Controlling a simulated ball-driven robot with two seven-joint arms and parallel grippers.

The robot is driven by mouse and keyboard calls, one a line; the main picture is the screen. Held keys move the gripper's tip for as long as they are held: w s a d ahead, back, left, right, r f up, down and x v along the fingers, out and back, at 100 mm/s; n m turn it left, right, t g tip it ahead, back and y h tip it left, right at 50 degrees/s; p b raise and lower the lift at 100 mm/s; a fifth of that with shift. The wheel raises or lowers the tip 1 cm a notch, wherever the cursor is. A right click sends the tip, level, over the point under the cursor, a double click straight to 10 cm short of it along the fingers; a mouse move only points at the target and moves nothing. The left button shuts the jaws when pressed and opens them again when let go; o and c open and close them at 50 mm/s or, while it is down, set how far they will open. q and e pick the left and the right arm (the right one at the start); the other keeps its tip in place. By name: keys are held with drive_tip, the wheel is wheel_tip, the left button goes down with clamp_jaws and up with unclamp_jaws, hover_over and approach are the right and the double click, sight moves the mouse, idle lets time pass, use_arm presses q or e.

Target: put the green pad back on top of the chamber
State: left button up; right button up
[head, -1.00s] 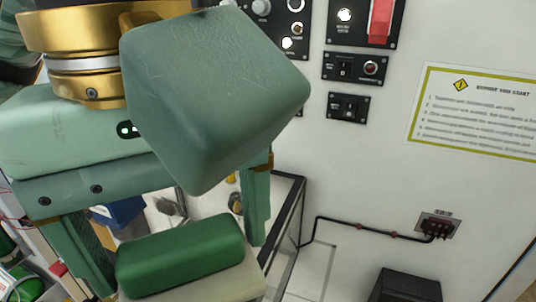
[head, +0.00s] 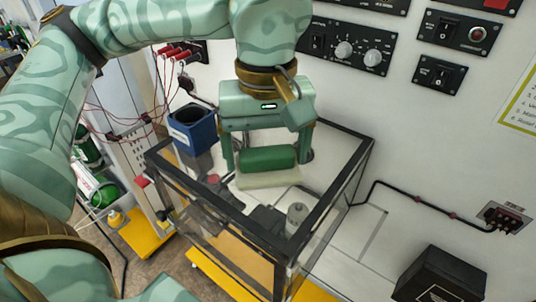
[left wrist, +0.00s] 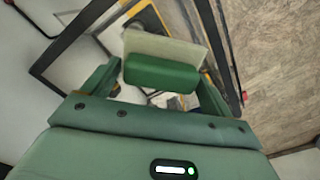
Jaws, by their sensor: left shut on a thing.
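The green pad (head: 268,159), a rounded green block with a pale cream slab under it, is between the fingers of my left gripper (head: 267,156). The gripper is shut on it and points downward. The chamber (head: 350,190) is a clear box with a black frame and an open top. In the head view the pad overlaps the chamber's opening; I cannot tell its exact height over the rim. In the left wrist view the pad (left wrist: 162,73) is between the fingers, with the black frame (left wrist: 75,38) beyond. My right gripper is not in view.
A blue container (head: 192,128) stands by the chamber's back left. A white wall panel with switches and knobs (head: 345,48) rises behind. A black hose (head: 405,195) runs from the chamber to a wall outlet. A black box (head: 440,275) sits at the lower right.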

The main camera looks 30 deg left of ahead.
sight(266, 148)
use_arm(q)
wheel_tip(266, 148, down, 2)
drive_tip(key=shift+f, duration=0.1)
drive_tip(key=o, duration=0.7)
wheel_tip(266, 148, up, 12)
drive_tip(key=shift+r, duration=0.1)
idle(0.5)
